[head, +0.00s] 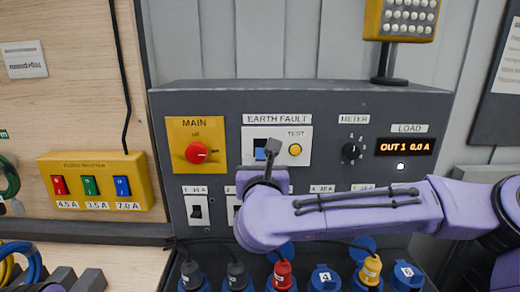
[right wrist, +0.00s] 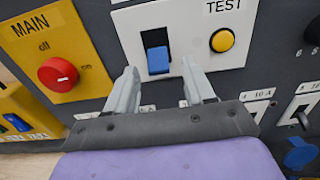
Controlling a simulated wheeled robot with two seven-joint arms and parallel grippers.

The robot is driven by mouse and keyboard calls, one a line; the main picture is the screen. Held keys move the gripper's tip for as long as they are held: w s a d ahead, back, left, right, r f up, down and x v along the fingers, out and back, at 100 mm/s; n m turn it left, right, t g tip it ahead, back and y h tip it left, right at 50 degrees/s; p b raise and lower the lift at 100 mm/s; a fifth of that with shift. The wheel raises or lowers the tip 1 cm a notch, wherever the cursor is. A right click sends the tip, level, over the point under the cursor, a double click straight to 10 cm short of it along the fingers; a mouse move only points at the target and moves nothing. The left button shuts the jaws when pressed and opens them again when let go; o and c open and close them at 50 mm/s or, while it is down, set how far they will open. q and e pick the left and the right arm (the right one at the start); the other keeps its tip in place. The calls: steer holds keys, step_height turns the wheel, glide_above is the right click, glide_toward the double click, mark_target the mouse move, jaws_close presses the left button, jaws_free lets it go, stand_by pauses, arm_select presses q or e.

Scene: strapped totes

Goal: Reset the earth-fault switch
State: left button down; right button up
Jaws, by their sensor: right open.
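The earth-fault switch is a blue rocker or lever in a dark slot on a white plate labelled EARTH FAULT. In the right wrist view the blue lever (right wrist: 158,60) sits in the lower part of its slot, with the dark part above it. In the head view the lever (head: 260,154) is partly hidden by my right gripper (head: 271,153). My right gripper's fingers (right wrist: 160,70) are open and empty, one on each side below the lever. I cannot tell whether they touch the panel. My left gripper is not in view.
A yellow TEST button (head: 295,150) is right of the switch, and a red MAIN knob (head: 196,152) is left. A row of breakers, one at the left (head: 196,210), lies below. Coloured plugs (head: 283,274) stand along the bottom. A yellow box (head: 95,184) is at the left.

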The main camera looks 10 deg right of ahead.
mark_target(260, 150)
steer(key=shift+p+x, duration=0.3)
steer(key=shift+x, duration=0.85)
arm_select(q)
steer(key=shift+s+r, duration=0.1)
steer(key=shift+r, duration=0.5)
arm_select(e)
steer(key=shift+a, duration=0.1)
